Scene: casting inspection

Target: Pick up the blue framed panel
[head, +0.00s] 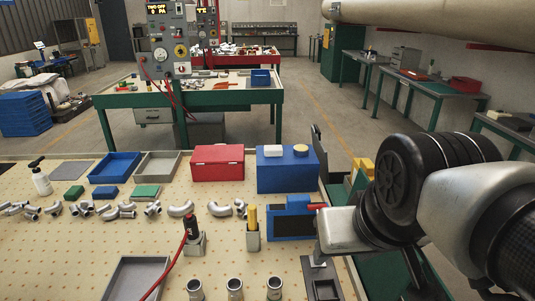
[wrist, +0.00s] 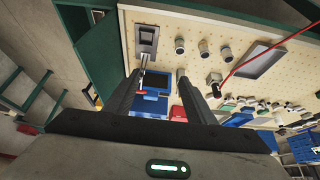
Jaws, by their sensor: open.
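The blue framed panel (head: 290,222) stands near the right end of the pegboard-topped bench, in front of a large blue box. It has a blue frame around a dark face. It also shows in the wrist view (wrist: 155,104), beyond and between my fingers. My gripper (wrist: 162,74) is open, with its two dark fingers apart. No contact with the panel is visible. In the head view my arm comes in from the right, with its near end just right of the panel. The fingers cannot be made out there.
A large blue box (head: 285,175) and a red box (head: 217,163) stand behind the panel. A yellow-topped holder (head: 252,230) is close on its left. A grey fixture (head: 321,276) lies in front. Several metal pipe fittings and a grey tray (head: 136,280) occupy the left.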

